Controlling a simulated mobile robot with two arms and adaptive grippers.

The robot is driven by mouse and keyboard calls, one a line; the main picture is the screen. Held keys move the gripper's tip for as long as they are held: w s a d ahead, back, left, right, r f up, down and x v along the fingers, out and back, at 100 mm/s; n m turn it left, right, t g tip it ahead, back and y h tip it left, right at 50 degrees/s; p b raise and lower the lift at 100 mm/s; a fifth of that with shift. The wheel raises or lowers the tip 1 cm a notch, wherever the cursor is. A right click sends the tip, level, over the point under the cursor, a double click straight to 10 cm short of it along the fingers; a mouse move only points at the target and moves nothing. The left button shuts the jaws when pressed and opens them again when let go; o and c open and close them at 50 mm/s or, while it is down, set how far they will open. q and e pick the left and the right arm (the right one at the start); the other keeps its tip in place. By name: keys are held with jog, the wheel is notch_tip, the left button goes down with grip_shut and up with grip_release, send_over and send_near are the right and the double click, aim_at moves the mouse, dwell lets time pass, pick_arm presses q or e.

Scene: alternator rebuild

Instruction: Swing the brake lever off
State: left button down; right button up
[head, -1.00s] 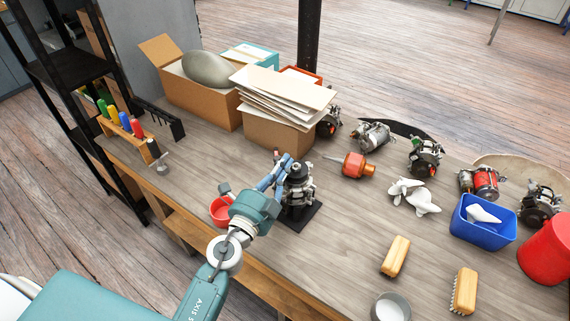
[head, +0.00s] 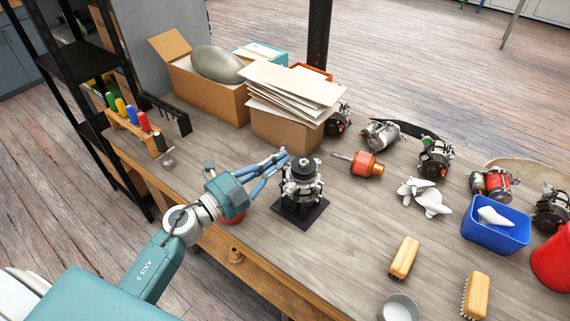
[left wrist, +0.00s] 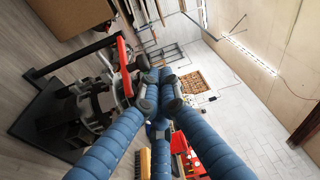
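An alternator (head: 301,184) stands upright on a black square base (head: 301,212) near the front edge of the workbench. In the left wrist view it is at the left (left wrist: 88,105), partly behind a finger. A red bar (left wrist: 123,62), seemingly the brake lever, shows there beside the alternator, next to a black bar. It cannot be made out in the head view. My left gripper (head: 283,157) has its blue fingers brought together at the alternator's upper left. In the left wrist view the fingertips (left wrist: 158,88) meet, with nothing visible between them. Whether a finger touches the red bar is unclear.
A carton stacked with papers (head: 288,125) stands behind the alternator. A red bowl (head: 232,218) is partly hidden under my left gripper. An orange-red tool (head: 367,163), other alternators, a blue bin (head: 495,235) and brushes lie to the right.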

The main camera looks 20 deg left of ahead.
pick_arm(q)
jog(key=a+m+g+h+b, duration=0.2)
jog(key=a+h, duration=0.1)
jog(key=shift+a+m+g+h+b, duration=0.15)
jog(key=shift+m+g+h+b, duration=0.15)
jog(key=shift+h+b, duration=0.1)
pick_arm(e)
notch_tip(320, 180, down, 4)
jog(key=shift+r, duration=0.2)
pick_arm(q)
jog(key=shift+a, duration=0.1)
pick_arm(e)
jog(key=shift+d+r, duration=0.1)
